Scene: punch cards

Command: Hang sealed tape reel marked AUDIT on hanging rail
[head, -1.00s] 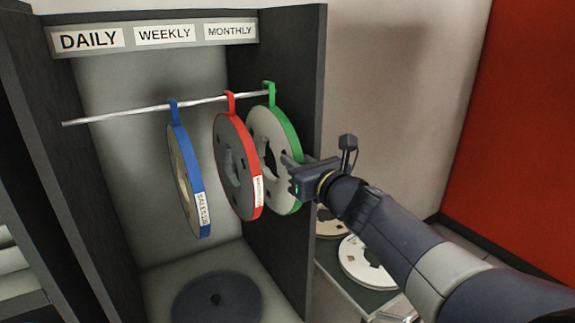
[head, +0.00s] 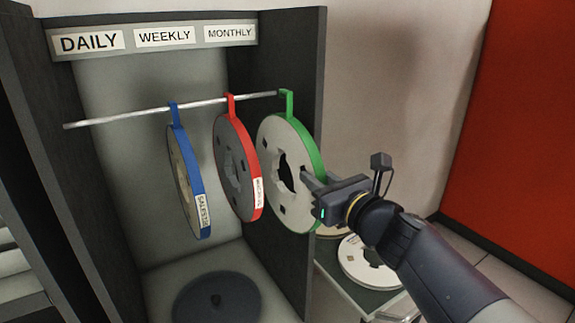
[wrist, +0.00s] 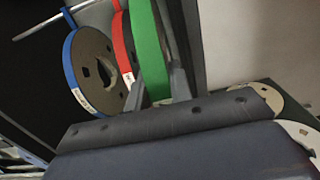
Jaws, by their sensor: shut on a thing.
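A pale reel with a green rim and green hook (head: 270,134) is upright at the right end of the hanging rail (head: 105,117). My gripper (head: 311,184) is shut on its right edge. In the wrist view the fingers lie on both sides of the green band (wrist: 150,50). The green hook is at the rail's right end; I cannot tell whether it rests on the rail. No AUDIT label is readable on this reel. A red-rimmed reel (head: 229,150) and a blue-rimmed reel (head: 184,170) hang to its left, the blue one's label starting with SALES.
The rail is inside a dark cabinet, whose right side panel (head: 305,60) is close to the green reel. DAILY, WEEKLY and MONTHLY signs (head: 165,36) are above. A dark disc (head: 217,300) lies on the cabinet floor. Pale reels (head: 360,262) lie on a low stand at right.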

